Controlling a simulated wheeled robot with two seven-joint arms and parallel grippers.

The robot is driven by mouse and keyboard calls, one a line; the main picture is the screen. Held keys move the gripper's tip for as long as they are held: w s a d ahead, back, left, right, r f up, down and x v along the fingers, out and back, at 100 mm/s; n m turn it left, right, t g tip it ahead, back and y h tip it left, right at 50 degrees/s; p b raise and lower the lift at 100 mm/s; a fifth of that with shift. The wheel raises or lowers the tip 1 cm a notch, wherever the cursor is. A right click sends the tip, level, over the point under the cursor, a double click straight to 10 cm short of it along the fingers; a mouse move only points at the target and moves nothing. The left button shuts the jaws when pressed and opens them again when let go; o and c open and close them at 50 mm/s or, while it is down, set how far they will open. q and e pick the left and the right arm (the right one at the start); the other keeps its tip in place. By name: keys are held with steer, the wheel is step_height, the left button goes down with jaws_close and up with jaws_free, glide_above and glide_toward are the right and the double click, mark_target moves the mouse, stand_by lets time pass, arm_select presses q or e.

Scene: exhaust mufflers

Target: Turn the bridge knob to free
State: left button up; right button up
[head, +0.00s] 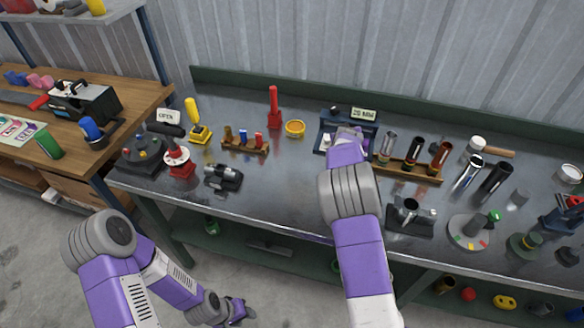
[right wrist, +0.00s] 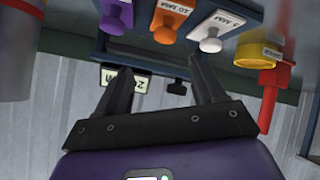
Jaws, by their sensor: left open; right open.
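The blue fixture (head: 331,118) stands at the back of the bench with a "20 MM" sign (head: 363,113). In the right wrist view its blue front (right wrist: 160,52) carries a purple knob (right wrist: 116,17), an orange knob (right wrist: 165,36) and a white knob (right wrist: 210,40). A small black knob-like part (right wrist: 178,87) shows behind; I cannot tell whether it is the bridge knob. My right gripper (right wrist: 165,82) is open and empty, its fingers apart beside the fixture; my arm mostly hides it in the head view. My left gripper (head: 240,312) is open, low beside the bench.
A wooden rack with tubes (head: 408,170) stands right of the fixture. A yellow ring (head: 294,128) and a red upright tool (head: 273,108) stand left. A black clamp-like device (head: 223,177) lies near the front edge. The bench's front middle is clear.

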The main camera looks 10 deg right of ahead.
steer(key=a, duration=0.1)
steer(key=a+m+y, duration=0.1)
steer(key=a, duration=0.1)
steer(key=a+y, duration=0.1)
steer(key=a, duration=0.1)
steer(key=shift+s+f, duration=0.2)
steer(key=shift+f, duration=0.2)
steer(key=a, duration=0.2)
steer(key=s+a+f+m+y, duration=0.1)
steer(key=a, duration=0.1)
steer(key=s+a+f+y, duration=0.1)
steer(key=a, duration=0.1)
steer(key=shift+s+f+m+g+b, duration=0.15)
steer(key=shift+s+m+g+b, duration=0.1)
steer(key=shift+m+g+b, duration=0.05)
steer(key=s+a+y, duration=0.1)
steer(key=a, duration=0.2)
steer(key=s+a+y, duration=0.1)
steer(key=s+a, duration=0.1)
steer(key=a, duration=0.1)
steer(key=s+a+m+y, duration=0.1)
steer(key=s+a, duration=0.1)
steer(key=a, duration=0.2)
steer(key=shift+s+f+g+b, duration=0.1)
steer(key=shift+f+g+b, duration=0.05)
steer(key=shift+g+b, duration=0.2)
